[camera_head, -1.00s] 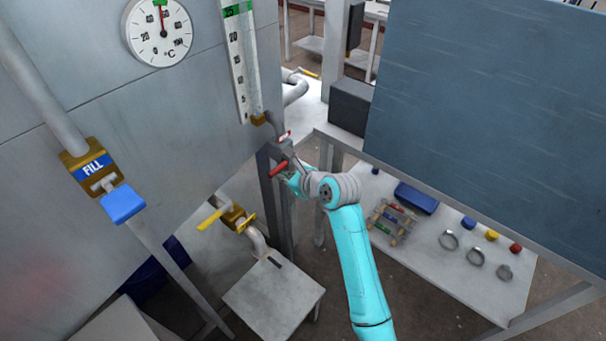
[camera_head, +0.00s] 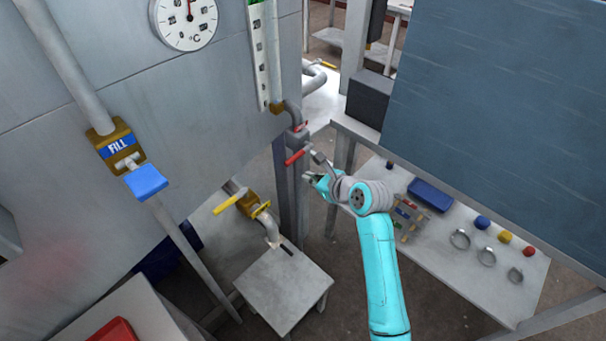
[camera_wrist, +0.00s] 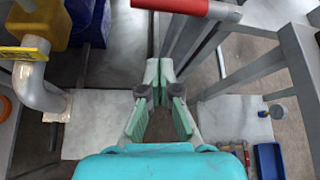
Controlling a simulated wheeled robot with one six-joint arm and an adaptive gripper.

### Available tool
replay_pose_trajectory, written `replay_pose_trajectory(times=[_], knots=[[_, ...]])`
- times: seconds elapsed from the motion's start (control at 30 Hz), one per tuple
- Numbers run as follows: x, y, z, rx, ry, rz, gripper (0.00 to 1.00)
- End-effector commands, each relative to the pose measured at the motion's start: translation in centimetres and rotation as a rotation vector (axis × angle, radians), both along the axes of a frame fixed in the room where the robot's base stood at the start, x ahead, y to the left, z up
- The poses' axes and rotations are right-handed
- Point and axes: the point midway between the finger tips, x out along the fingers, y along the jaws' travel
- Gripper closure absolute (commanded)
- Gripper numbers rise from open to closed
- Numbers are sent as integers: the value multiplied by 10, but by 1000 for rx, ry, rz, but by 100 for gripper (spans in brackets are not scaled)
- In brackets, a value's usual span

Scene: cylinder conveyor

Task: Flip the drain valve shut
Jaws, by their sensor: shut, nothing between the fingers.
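A valve with a red lever handle (camera_head: 294,158) sits on the small pipe below the sight tube. Its red grip shows at the top of the wrist view (camera_wrist: 185,7). A brass valve (camera_head: 249,204) with a yellow lever (camera_head: 228,204) sits on the lower outlet; its elbow pipe also shows at the left of the wrist view (camera_wrist: 38,92). I see no readable label naming either as the drain. My gripper (camera_head: 315,180) is shut and empty, just below and right of the red handle, apart from it. In the wrist view its fingers (camera_wrist: 158,78) are together.
The FILL valve (camera_head: 118,148) with a blue handle is on the left pipe. A small stool (camera_head: 285,295) stands under the outlet. A low table (camera_head: 460,275) with rings and coloured knobs is at right, below a large blue panel (camera_head: 500,110). Frame legs stand behind my gripper.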

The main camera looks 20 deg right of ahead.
Motion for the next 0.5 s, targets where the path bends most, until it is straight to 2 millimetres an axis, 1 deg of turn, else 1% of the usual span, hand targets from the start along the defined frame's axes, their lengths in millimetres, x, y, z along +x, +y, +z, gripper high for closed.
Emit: replay_pose_trajectory(times=[0.03, 0.2, 0.33, 0.5], knots=[[-7, -5, 5, -1, -1, -2, 100], [-28, -16, 19, 0, 0, -1, 100], [-38, -23, 26, -1, 0, -1, 100], [-44, -26, 30, -1, 1, 0, 100]])
